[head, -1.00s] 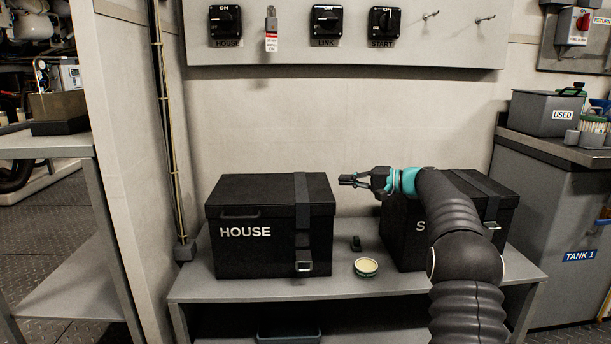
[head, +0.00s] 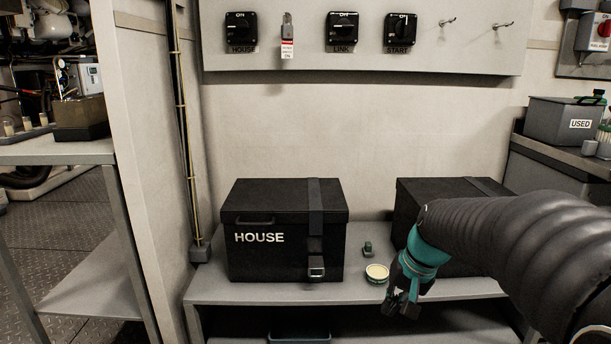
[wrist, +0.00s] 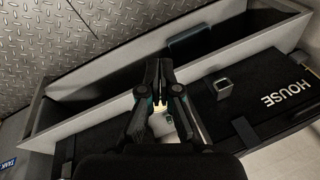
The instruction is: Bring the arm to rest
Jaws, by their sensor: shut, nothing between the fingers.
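My gripper (head: 402,303) hangs at the front edge of the grey bench in the head view, pointing down, in front of the second black box. Its fingers are together with nothing held. In the wrist view my gripper (wrist: 158,68) also shows shut, over the bench edge. My arm comes in from the right and covers much of the second black box (head: 420,197), including its label.
The black HOUSE box (head: 265,262) stands on the grey bench (head: 260,292). A small round tin (head: 377,273) and a small dark item (head: 368,248) sit between the boxes, close to my gripper. A switch panel (head: 375,60) is on the wall above. A blue-rimmed tray is on the lower shelf.

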